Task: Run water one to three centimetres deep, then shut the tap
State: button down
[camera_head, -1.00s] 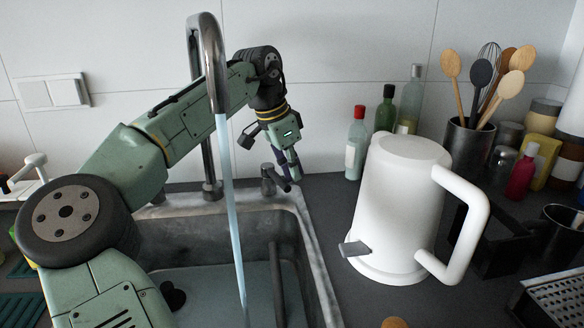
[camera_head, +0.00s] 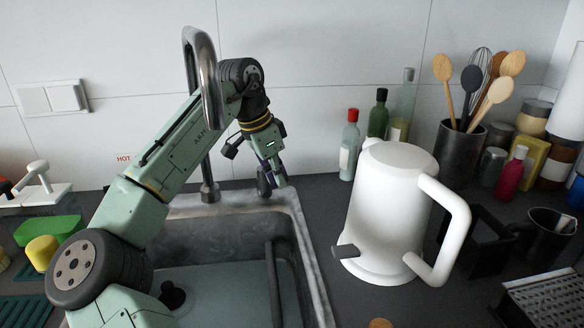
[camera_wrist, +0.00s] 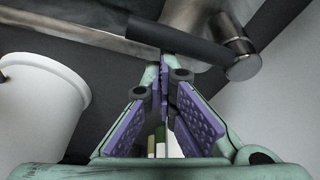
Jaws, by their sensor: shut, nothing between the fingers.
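The chrome tap (camera_head: 208,80) arches over the grey sink (camera_head: 312,270), and no stream falls from its spout. Bluish water (camera_head: 225,290) covers the sink bottom; I cannot read its depth. My gripper (camera_head: 272,184) is shut and empty, pointing down at the tap lever behind the sink's back right corner. The lever is mostly hidden by it in the head view. In the wrist view the dark tap lever (camera_wrist: 180,42) crosses above the closed fingertips (camera_wrist: 164,62), very near or touching them.
A large white jug (camera_head: 390,215) stands right of the sink; it also shows in the wrist view (camera_wrist: 38,110). Bottles (camera_head: 378,115) stand behind it, with a utensil pot (camera_head: 460,155) to the right. A black round piece (camera_head: 172,294) is in the sink.

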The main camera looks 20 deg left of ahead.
jog(key=shift+s+a, duration=0.15)
dwell(0.3)
jog(key=shift+r, duration=0.2)
jog(key=s+a, duration=0.8)
jog(key=s, duration=0.1)
jog(key=shift+a+r, duration=0.2)
jog(key=shift+r, duration=0.2)
